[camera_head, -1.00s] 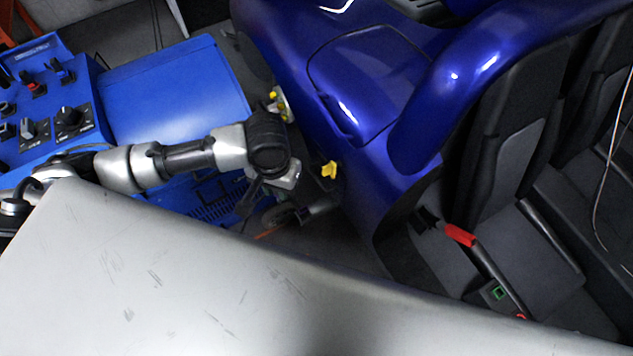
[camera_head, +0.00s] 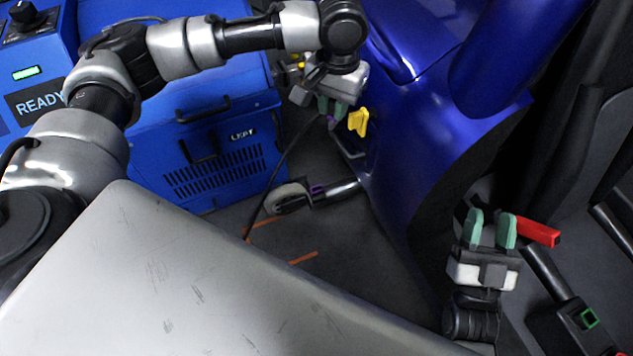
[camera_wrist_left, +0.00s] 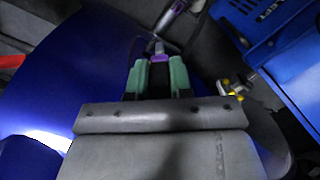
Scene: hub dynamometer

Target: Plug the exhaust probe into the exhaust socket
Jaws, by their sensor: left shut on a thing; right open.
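My left gripper (camera_head: 333,106) is shut on the exhaust probe, high beside the blue car's side. In the left wrist view its green fingers (camera_wrist_left: 159,76) clasp the probe's dark body; a purple collar and grey tip (camera_wrist_left: 158,50) stick out beyond them. In the head view the probe is mostly hidden. A silver pipe (camera_head: 340,190) with a purple ring, apparently the exhaust socket, lies low beside the car, apart from the probe; it also shows in the left wrist view (camera_wrist_left: 176,20). My right gripper (camera_head: 490,230) is open and empty, near the seat.
The blue car body (camera_head: 430,130) is close to the right of my left gripper, with a yellow knob (camera_head: 358,122) on it. A blue cabinet (camera_head: 215,140) stands left. A black cable (camera_head: 283,160) hangs toward the floor. A red handle (camera_head: 538,232) is beside my right gripper.

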